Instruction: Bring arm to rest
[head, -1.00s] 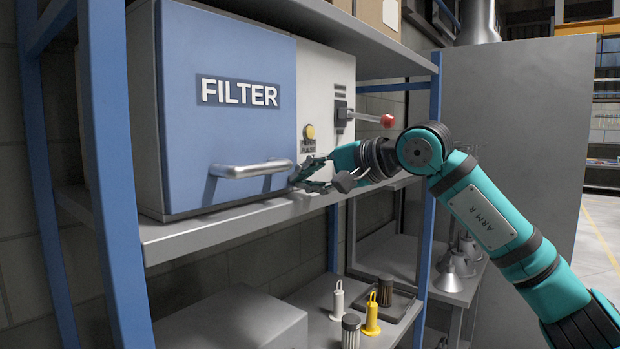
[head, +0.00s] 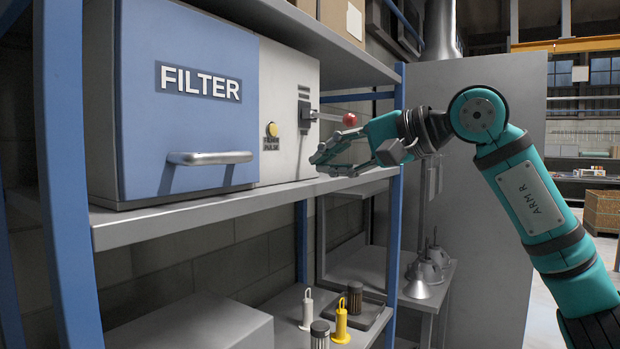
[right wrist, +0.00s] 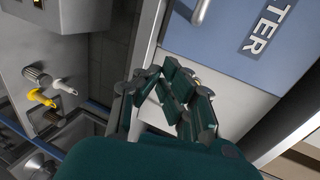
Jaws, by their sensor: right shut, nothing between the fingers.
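My right arm, teal with black joints, comes in from the right in the head view. Its gripper (head: 333,158) is in front of the right part of the filter box (head: 283,110), just below and left of the red knob (head: 349,119) of the lever. The fingers are shut with nothing between them. In the right wrist view the gripper (right wrist: 180,105) shows against the pale part of the box. The blue filter door (head: 190,120) is shut, with its silver handle (head: 210,158) left of the gripper. My left gripper is not in view.
The box stands on a grey shelf (head: 200,217) with blue posts (head: 394,230). A yellow button (head: 271,129) is on the box. Below are a yellow plunger-like piece (head: 341,325), a white one (head: 306,309) and dark cylinders (head: 355,297). A grey panel (head: 450,80) stands behind my arm.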

